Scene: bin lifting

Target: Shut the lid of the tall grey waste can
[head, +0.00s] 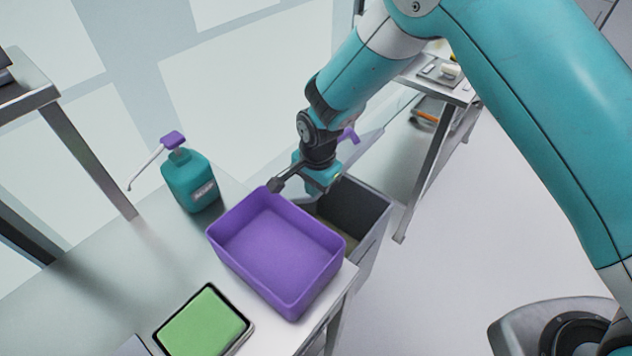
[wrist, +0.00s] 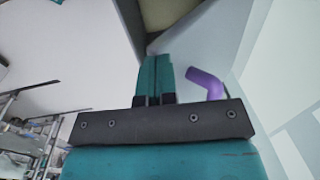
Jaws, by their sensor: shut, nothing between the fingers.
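The tall grey waste can (head: 374,226) stands beyond the bench's right end, its top open. Its pale grey lid (head: 367,146) is raised at the can's far side, partly hidden by my arm. A purple handle (head: 349,135) sticks out from the lid. My gripper (head: 328,181) is shut and empty, low over the can's opening. In the wrist view its teal fingers (wrist: 155,76) are together in front of the lid's grey face (wrist: 217,40). The bent purple handle (wrist: 207,83) is just right of the fingers. Whether the fingers touch the lid is unclear.
A purple bin (head: 270,245) sits on the bench edge, close beside the can and my gripper. A teal pump bottle (head: 191,181) and a green-topped tray (head: 203,324) are also on the bench. Open floor (head: 450,250) lies to the right.

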